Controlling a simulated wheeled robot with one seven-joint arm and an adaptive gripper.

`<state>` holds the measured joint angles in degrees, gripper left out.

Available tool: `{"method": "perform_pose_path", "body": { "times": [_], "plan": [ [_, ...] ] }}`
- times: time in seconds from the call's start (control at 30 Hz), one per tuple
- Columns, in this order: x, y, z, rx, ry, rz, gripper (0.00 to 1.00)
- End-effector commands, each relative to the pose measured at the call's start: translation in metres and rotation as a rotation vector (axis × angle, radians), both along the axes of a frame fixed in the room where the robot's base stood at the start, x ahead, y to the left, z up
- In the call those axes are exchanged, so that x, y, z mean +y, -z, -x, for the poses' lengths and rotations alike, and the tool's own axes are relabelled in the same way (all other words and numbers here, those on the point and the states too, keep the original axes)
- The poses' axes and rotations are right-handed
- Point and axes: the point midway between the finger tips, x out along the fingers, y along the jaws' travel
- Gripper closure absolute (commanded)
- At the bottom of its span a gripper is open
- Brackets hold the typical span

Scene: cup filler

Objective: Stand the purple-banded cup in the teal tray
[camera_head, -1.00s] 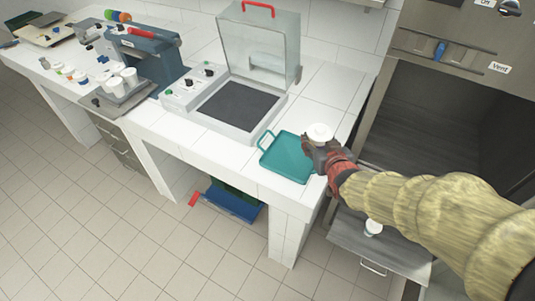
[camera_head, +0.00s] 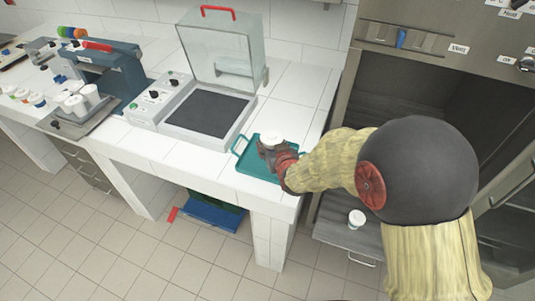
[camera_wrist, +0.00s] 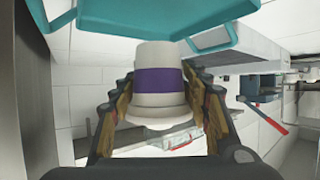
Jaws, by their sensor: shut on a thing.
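The purple-banded cup (camera_wrist: 155,82) is white with a wide purple band. My gripper (camera_wrist: 160,95) is shut on it, with a finger on each side. In the head view the cup's white top (camera_head: 270,138) shows above my gripper (camera_head: 273,152), over the teal tray (camera_head: 250,164). The tray has looped handles and lies on the white tiled counter near its right end. In the wrist view, which looks upside down, the tray (camera_wrist: 165,12) is close to the cup's narrow end. I cannot tell whether they touch.
A machine with a raised clear lid (camera_head: 215,55) stands left of the tray. A blue machine (camera_head: 115,75) and several white cups stand further left. Another white cup (camera_head: 357,218) stands low on a pulled-out surface right of the counter, below an open dark cabinet (camera_head: 420,105).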

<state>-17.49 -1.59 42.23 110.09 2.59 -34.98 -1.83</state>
Motion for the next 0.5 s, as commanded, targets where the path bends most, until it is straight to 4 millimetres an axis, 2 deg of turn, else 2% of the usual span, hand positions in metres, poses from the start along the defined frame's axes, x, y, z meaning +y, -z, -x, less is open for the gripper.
{"method": "perform_pose_path", "body": {
  "times": [0.03, 0.13, 0.4, 0.5],
  "plan": [
    [0.003, 0.013, -0.007, 0.003, 0.0, 0.001, 0.83],
    [0.007, 0.026, -0.017, 0.002, 0.0, 0.001, 0.83],
    [0.011, 0.038, -0.03, -0.001, 0.0, 0.0, 0.83],
    [0.012, 0.051, -0.032, 0.001, 0.0, 0.0, 0.83]
  ]
}}
